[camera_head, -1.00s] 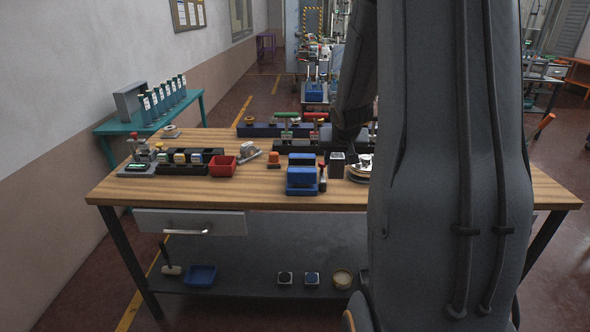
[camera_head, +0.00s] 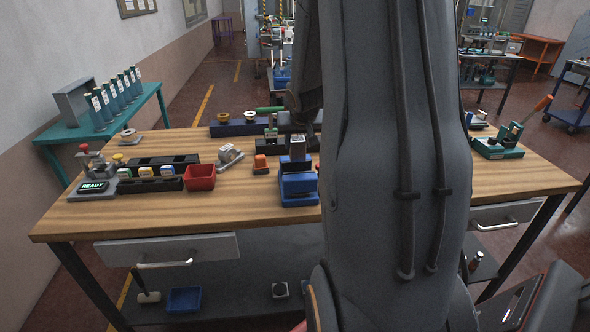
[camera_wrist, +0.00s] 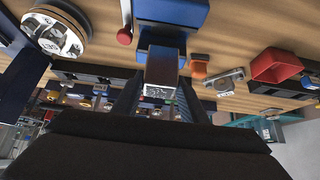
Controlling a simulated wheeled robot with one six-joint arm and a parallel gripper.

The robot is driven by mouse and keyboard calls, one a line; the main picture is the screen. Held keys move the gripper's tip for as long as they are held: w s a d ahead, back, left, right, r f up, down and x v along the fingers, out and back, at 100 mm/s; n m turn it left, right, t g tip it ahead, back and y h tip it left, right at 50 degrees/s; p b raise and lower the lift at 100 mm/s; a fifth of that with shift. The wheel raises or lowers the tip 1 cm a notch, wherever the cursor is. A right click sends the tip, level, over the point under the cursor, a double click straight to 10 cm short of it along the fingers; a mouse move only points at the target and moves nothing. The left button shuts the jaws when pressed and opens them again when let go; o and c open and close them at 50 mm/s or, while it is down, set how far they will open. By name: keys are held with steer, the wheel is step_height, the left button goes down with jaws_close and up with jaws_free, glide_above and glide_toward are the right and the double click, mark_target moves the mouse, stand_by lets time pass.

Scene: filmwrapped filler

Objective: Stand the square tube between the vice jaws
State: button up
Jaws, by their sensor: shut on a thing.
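The square tube (camera_head: 298,147) is a grey metal piece held upright behind and above the blue vice (camera_head: 299,188). My gripper (camera_wrist: 158,95) is shut on the tube, which also shows between the dark fingers in the wrist view (camera_wrist: 161,72). The vice stands near the bench's front edge and also fills the top middle of the wrist view (camera_wrist: 172,12). The tube overlaps the vice's top in the head view; whether its lower end is between the jaws cannot be told. My arm hides most of the gripper in the head view.
A red bin (camera_head: 200,177) and an orange-topped piece (camera_head: 261,164) stand left of the vice on the wooden bench (camera_head: 120,213). Dark racks lie behind. A round metal stack (camera_wrist: 58,33) shows in the wrist view. The bench front left is clear.

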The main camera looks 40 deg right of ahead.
mark_target(298, 161)
step_height(298, 161, down, 4)
steer(key=b, duration=0.3)
jaws_close()
steer(key=shift+s+a+f+b, duration=0.1)
steer(key=shift+f+b, duration=0.15)
steer(key=shift+f, duration=0.15)
steer(key=shift+s+a+f+b, duration=0.1)
steer(key=shift+f+b, duration=0.1)
steer(key=shift+f, duration=0.15)
step_height(298, 161, down, 3)
steer(key=shift+s+f+b, duration=0.1)
steer(key=shift+b, duration=1.1)
steer(key=o, duration=1.2)
jaws_free()
steer(key=shift+o, duration=1.3)
steer(key=shift+w+d, duration=0.15)
steer(key=shift+w, duration=0.05)
steer(key=shift+r, duration=0.45)
steer(key=p+v, duration=0.6)
steer(key=v, duration=0.5)
steer(key=shift+s+r, duration=0.15)
steer(key=shift+r, duration=0.15)
